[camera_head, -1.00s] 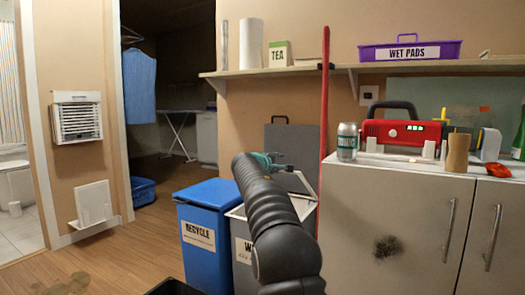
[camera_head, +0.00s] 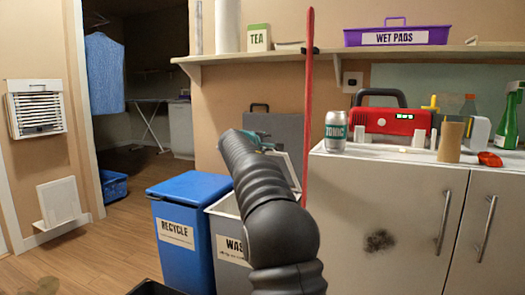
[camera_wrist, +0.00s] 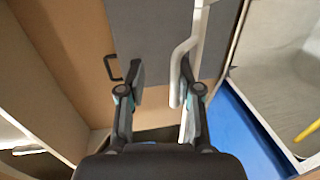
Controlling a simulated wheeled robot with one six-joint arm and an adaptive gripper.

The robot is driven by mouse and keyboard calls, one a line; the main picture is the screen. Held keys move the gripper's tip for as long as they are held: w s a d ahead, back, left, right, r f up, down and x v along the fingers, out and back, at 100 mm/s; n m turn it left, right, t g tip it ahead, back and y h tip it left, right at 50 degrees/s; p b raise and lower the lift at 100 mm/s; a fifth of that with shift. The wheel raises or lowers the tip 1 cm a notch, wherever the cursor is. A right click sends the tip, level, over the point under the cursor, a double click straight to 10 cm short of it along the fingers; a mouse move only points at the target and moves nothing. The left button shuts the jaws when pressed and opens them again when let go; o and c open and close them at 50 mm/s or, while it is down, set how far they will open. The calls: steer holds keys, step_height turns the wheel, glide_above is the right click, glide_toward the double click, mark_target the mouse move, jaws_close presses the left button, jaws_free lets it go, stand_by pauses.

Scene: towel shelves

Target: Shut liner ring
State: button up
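The grey bin labelled "WAS…" (camera_head: 228,243) stands right of the blue bin, and my arm hides part of it. A pale frame, which looks like the liner ring (camera_head: 294,172), stands tilted up above its back right, partly behind my arm. My gripper (camera_head: 262,142) is beside the frame's upper part. In the wrist view the pale bar of the ring (camera_wrist: 178,62) runs close along the right finger of my gripper (camera_wrist: 158,97). The fingers are apart with a gap. I cannot tell whether the right finger touches the bar.
The blue recycle bin (camera_head: 183,228) is shut, left of the grey bin. A grey panel with a dark handle (camera_head: 285,131) stands behind. A red pole (camera_head: 308,110) leans near the cabinet (camera_head: 375,205). A shelf (camera_head: 230,62) hangs above.

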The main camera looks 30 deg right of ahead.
steer(key=s+a+f+b, duration=0.1)
steer(key=s+a+f, duration=0.7)
steer(key=a, duration=0.1)
steer(key=shift+s+a+f+b, duration=0.3)
steer(key=shift+a+b, duration=0.1)
stand_by(1.5)
stand_by(0.5)
steer(key=s+f+m+g+y, duration=0.1)
steer(key=s+f+g+y, duration=0.15)
steer(key=f, duration=0.65)
steer(key=s+a+f+m+g+y+p, duration=0.1)
steer(key=s+a+f+g, duration=0.15)
steer(key=s, duration=0.35)
steer(key=s+a+f+m+g+y+p, duration=0.1)
steer(key=s+a+f+m+y, duration=0.15)
steer(key=s, duration=0.45)
steer(key=s+a+r+m+y+p, duration=0.1)
steer(key=s+a+r+y+p, duration=0.1)
steer(key=s, duration=0.7)
steer(key=s+a+r+m+y+p, duration=0.1)
steer(key=s+a+y+p, duration=0.1)
steer(key=s+a, duration=0.5)
steer(key=s+a+r+m+t+y+p, duration=0.1)
steer(key=s+a+p, duration=0.3)
steer(key=s, duration=0.7)
steer(key=shift+a+r+y+p, duration=0.2)
steer(key=shift+r+y+p, duration=0.15)
steer(key=shift+r+y, duration=0.4)
